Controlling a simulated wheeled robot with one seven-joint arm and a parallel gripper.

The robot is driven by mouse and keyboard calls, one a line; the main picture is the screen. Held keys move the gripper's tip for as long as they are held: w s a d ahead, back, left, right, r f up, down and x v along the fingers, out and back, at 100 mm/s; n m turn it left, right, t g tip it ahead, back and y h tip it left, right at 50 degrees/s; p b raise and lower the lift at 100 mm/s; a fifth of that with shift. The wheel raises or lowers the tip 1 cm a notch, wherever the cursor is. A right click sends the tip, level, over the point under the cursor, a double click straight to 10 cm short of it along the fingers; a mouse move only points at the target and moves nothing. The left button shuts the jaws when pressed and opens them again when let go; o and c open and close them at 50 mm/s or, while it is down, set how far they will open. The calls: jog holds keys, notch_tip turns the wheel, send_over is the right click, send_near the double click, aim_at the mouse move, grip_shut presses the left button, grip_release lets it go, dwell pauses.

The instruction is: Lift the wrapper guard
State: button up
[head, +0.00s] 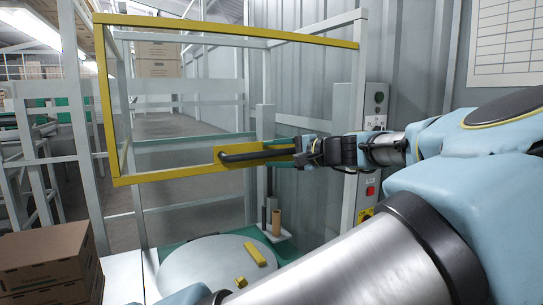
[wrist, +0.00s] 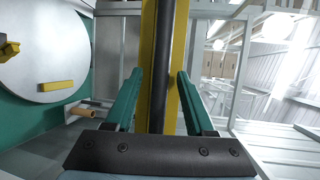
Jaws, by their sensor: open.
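The wrapper guard (head: 108,110) is a yellow-edged frame with see-through panels, at the left and middle of the head view. A black bar handle (head: 240,155) sits on a yellow plate on its lower rail. My gripper (head: 283,153) is at the right end of this handle. In the wrist view the handle (wrist: 172,45) and the yellow rail (wrist: 148,50) run between my two green fingers (wrist: 160,75). The fingers are open, with a gap on each side of the bar. My gripper hides the handle's right end in the head view.
A round grey turntable (head: 200,268) with yellow blocks lies below the guard. A brown cardboard tube (head: 276,222) stands behind it. Cardboard boxes (head: 45,265) are stacked at lower left. A control box (head: 375,105) is on the post at right.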

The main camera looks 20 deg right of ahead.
jog(key=b+v, duration=0.3)
jog(key=v, duration=0.7)
